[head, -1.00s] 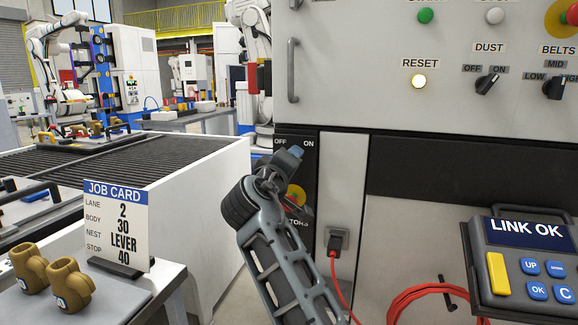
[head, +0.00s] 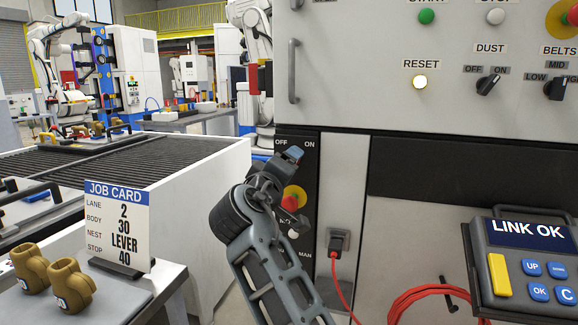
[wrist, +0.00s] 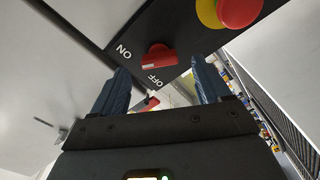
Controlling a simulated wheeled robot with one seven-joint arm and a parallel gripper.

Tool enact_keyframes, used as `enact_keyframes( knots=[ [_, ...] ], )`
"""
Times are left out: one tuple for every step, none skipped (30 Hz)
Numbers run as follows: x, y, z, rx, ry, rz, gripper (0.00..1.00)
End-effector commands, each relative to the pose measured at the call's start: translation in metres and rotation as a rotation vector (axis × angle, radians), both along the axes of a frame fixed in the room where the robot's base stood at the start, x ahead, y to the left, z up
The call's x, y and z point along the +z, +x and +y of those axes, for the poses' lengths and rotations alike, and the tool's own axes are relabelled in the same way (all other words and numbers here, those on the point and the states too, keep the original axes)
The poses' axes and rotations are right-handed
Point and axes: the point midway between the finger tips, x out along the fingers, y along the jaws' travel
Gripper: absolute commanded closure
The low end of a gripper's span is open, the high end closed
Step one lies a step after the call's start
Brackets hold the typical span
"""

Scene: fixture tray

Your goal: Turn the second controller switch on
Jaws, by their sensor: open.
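A black control panel (head: 309,245) stands low beside the grey cabinet, with OFF and ON labels at its top. In the wrist view, a red rotary switch (wrist: 160,57) sits on this panel beside ON and OFF labels. Its white-marked end lies near the labels, but I cannot tell which position it is set to. In the head view my gripper hides the switch. My gripper (head: 287,160) is in front of the panel top, open. Its blue fingers (wrist: 160,85) are spread apart below the switch in the wrist view, with no contact visible.
A red emergency button on a yellow disc (head: 294,197) sits just below my gripper; it also shows in the wrist view (wrist: 238,10). A red cable plugs into a socket (head: 338,241) to the right. A white conveyor (head: 215,190) stands left.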

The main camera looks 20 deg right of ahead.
Motion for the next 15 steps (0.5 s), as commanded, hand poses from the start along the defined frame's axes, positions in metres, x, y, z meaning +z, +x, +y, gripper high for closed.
enact_keyframes(
  knots=[
    [0.0,-0.007,0.006,0.003,0.0,-0.002,0.23],
    [-0.001,-0.011,0.009,0.002,0.0,0.0,0.23],
    [0.0,-0.017,0.012,0.001,0.001,-0.001,0.23],
    [0.0,-0.02,0.015,0.002,0.0,-0.001,0.23],
    [0.0,-0.023,0.017,0.002,0.0,-0.001,0.23],
    [0.0,-0.027,0.02,0.002,0.0,-0.001,0.23],
    [-0.001,-0.029,0.022,0.001,0.001,0.0,0.23],
    [-0.001,-0.031,0.023,0.001,0.0,0.0,0.23],
    [-0.001,-0.033,0.024,0.001,0.0,0.0,0.23],
    [0.0,-0.034,0.025,0.001,0.001,-0.001,0.23],
    [0.0,-0.035,0.026,0.001,0.001,-0.001,0.23],
    [0.0,-0.036,0.026,0.001,0.001,-0.001,0.23],
    [0.0,-0.036,0.026,0.001,0.001,-0.001,0.23],
    [0.0,-0.036,0.026,0.001,0.001,-0.001,0.23],
    [0.0,-0.036,0.026,0.001,0.001,-0.001,0.23]
  ],
)
